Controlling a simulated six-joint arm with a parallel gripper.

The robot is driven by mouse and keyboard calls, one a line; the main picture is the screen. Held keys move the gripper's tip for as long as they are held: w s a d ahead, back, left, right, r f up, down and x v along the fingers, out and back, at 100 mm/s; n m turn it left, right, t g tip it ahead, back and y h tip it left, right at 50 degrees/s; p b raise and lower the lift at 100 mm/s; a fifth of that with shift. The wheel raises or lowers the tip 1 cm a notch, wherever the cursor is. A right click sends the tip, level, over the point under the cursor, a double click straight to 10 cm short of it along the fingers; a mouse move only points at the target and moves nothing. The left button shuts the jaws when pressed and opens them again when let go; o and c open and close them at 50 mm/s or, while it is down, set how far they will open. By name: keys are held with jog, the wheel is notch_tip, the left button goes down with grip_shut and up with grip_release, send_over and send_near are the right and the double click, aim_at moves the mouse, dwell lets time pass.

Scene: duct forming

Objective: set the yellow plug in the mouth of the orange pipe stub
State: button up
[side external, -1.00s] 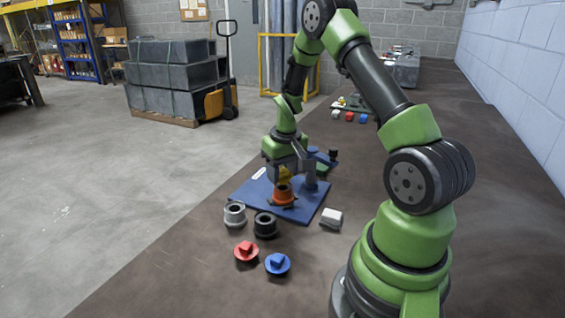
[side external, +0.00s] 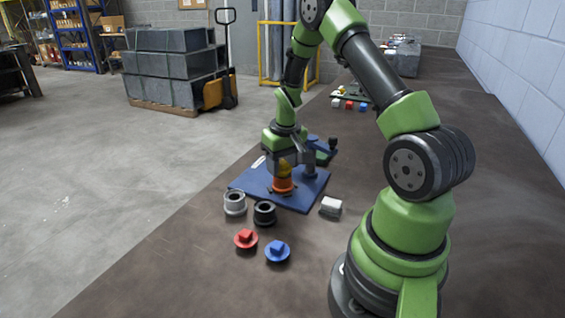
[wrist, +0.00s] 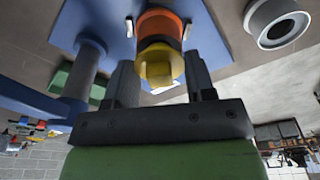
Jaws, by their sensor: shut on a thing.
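The yellow plug (side external: 284,168) is held between the fingers of my gripper (side external: 283,163). It sits right at the top of the orange pipe stub (side external: 282,187) and covers its mouth in the side view. The stub stands upright on a blue plate (side external: 310,190). In the wrist view, the yellow plug (wrist: 158,66) is between the two grey fingers of my gripper (wrist: 160,80), lined up with the orange stub (wrist: 160,24). I cannot tell how deep the plug sits in the mouth.
A grey stub (side external: 235,204) and a black stub (side external: 265,213) stand in front of the plate. A red plug (side external: 246,239) and a blue plug (side external: 277,252) lie nearer. A blue clamp post (side external: 309,160) rises close to my gripper.

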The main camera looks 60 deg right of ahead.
jog(key=o, duration=1)
jog(key=shift+r, duration=0.1)
jog(key=shift+r, duration=3.45)
